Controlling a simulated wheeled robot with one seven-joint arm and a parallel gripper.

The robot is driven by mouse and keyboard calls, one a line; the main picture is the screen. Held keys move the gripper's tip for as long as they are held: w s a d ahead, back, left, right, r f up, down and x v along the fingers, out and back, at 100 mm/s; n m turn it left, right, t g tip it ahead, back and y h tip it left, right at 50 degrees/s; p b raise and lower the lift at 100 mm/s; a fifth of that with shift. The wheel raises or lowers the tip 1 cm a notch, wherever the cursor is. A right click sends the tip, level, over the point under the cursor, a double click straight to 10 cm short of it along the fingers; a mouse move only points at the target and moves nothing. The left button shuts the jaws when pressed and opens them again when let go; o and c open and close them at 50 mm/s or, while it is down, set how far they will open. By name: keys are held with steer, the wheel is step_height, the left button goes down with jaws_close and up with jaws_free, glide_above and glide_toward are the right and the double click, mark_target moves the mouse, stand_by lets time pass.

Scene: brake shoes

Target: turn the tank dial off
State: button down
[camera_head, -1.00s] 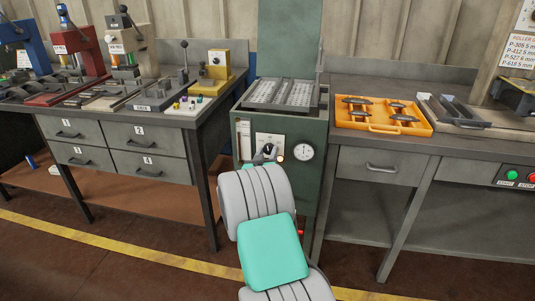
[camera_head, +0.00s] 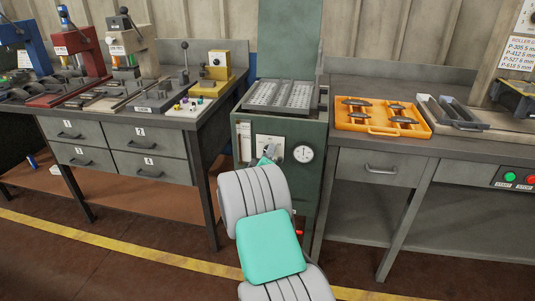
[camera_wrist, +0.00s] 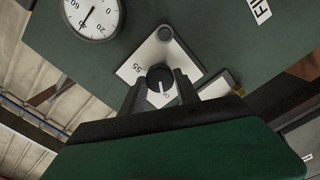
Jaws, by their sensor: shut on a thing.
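The tank dial (camera_wrist: 160,76) is a round black knob with a white pointer mark, on a white plate (camera_wrist: 137,68) marked 55 on the green tank's front. My gripper (camera_wrist: 159,80) has one dark finger on each side of the knob and is shut on it. In the head view my gripper (camera_head: 272,153) is at the white panel on the tank (camera_head: 308,125), left of the round gauge, and mostly hides the dial. The wrist view is turned, so the plate looks tilted. I cannot tell the dial's exact setting.
A white round gauge (camera_head: 303,154) sits right of the dial and also shows in the wrist view (camera_wrist: 92,15). The tank's lid stands open above a grated basket (camera_head: 282,94). An orange tray (camera_head: 382,117) with dark parts lies on the right bench. A drawer bench stands left.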

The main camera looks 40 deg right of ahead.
steer(key=shift+n, duration=0.5)
steer(key=c, duration=0.9)
jaws_free()
steer(key=v, duration=0.7)
steer(key=shift+s+a, duration=0.25)
steer(key=shift+a, duration=0.05)
steer(key=shift+r, duration=0.1)
